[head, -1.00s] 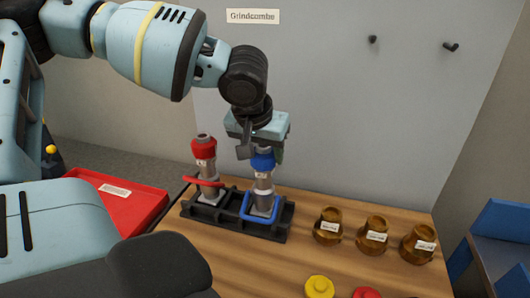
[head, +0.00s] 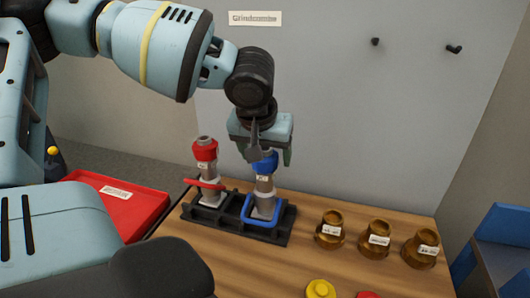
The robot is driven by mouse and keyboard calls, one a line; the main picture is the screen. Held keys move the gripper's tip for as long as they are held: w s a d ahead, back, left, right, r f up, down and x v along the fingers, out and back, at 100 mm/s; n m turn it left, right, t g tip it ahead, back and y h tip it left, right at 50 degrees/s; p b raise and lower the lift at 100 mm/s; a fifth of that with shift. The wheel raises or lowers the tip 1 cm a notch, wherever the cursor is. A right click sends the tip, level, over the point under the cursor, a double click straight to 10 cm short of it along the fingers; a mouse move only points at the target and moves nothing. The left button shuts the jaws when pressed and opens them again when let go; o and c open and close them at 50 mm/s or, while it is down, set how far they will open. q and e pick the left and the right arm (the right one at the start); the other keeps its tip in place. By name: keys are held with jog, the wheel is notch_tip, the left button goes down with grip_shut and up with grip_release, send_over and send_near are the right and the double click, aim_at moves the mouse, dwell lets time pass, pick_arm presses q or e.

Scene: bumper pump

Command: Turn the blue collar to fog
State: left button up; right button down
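The blue collar (head: 265,163) is on top of the right-hand grey metal nozzle, with a small white label below it. A blue loop handle (head: 262,212) surrounds the lower part of that nozzle. My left gripper (head: 270,155) points down over the blue collar, with one finger in front of its left part and the other at its right. I cannot tell whether the fingers touch the collar. A red collar (head: 205,149) tops the left-hand nozzle, with a red handle (head: 206,184). Both stand upright in a black tray (head: 222,221). My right gripper is not in view.
Several brass fittings with white labels, such as the middle one (head: 375,240), stand at the right of the wooden table. A yellow knob (head: 320,288) and a red one (head: 368,294) are at the front. A red tray (head: 118,208) is at the left.

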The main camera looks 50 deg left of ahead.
pick_arm(q)
jog(key=shift+r, duration=0.1)
jog(key=v, duration=0.7)
jog(key=shift+r+p, duration=0.3)
jog(key=shift+p, duration=0.1)
jog(key=shift+s+d, duration=0.1)
